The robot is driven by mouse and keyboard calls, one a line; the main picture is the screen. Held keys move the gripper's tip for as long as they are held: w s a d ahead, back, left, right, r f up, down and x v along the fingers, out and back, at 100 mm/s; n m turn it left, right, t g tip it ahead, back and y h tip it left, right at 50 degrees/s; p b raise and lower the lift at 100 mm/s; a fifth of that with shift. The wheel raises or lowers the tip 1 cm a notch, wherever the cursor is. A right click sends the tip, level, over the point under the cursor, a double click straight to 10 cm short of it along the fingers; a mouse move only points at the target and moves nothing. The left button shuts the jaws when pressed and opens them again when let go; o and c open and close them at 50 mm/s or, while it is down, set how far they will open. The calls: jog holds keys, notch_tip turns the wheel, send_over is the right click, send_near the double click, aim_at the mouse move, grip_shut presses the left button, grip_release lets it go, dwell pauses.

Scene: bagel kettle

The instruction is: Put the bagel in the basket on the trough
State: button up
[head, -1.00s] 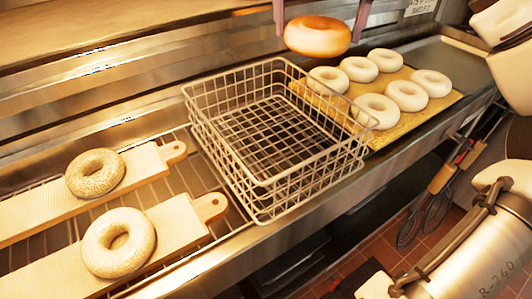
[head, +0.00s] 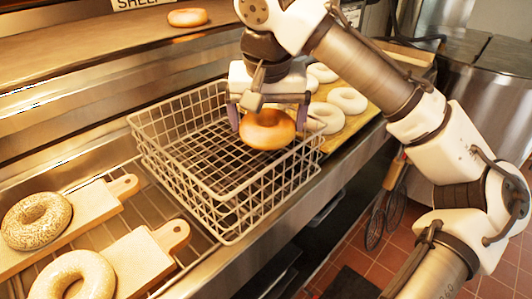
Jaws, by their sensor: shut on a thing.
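A browned bagel (head: 268,130) is held between the fingers of my gripper (head: 268,115), which is shut on it. The bagel is over the right part of the wire basket (head: 180,207), near the basket's right wall. I cannot tell whether it is above the rim or below it. The basket is otherwise empty and stands on the metal trough (head: 322,180). My gripper and wrist hide part of the basket's far side.
Pale bagels (head: 347,100) lie on a tray (head: 362,118) to the right. Two bagels lie on wooden boards (head: 148,262) at left. Another browned bagel (head: 187,17) sits on the shelf (head: 70,50) behind. A whisk (head: 376,222) hangs at the front.

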jog(key=shift+f, duration=3.5)
jog(key=shift+f, duration=0.1)
jog(key=o, duration=0.7)
jog(key=v, duration=1.2)
jog(key=shift+s, duration=0.1)
